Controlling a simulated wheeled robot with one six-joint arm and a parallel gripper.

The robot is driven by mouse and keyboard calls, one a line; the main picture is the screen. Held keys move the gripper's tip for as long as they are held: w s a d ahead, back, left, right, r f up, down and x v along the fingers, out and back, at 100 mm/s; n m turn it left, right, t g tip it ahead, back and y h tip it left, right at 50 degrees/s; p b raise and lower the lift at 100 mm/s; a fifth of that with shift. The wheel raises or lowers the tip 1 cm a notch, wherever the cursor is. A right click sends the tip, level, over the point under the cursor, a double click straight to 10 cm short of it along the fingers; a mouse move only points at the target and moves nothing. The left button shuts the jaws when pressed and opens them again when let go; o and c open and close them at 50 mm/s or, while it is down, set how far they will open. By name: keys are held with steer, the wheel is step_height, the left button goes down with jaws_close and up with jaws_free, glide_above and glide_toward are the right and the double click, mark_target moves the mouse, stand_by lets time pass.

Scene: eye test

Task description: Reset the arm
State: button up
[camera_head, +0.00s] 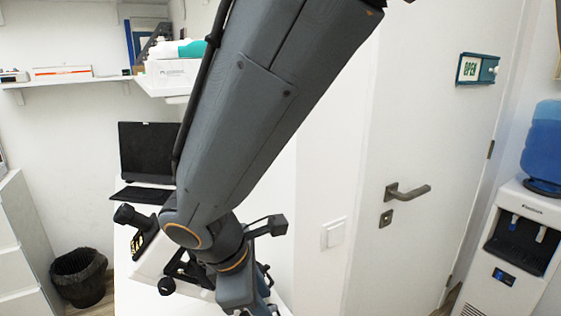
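My grey arm (245,110) crosses the middle of the camera_head view, running from the top right down to the lower middle. Its wrist joints (236,262) show near the bottom edge. The fingers of my gripper are not visible, so I cannot see whether it holds anything. The arm hides part of the white wall and the desk area behind it.
A dark monitor (148,152) and a keyboard (141,195) are left of the arm. A black bin (79,278) stands by a white cabinet (22,250). At right are a closed white door with a handle (408,191) and a water dispenser (520,245).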

steer(key=w+d+f+m+g+y, duration=0.1)
steer(key=d+f+m+g+y, duration=0.1)
steer(key=d+m, duration=1.7)
steer(key=d+f+y, duration=0.1)
steer(key=d, duration=0.3)
steer(key=shift+f, duration=0.4)
stand_by(1.2)
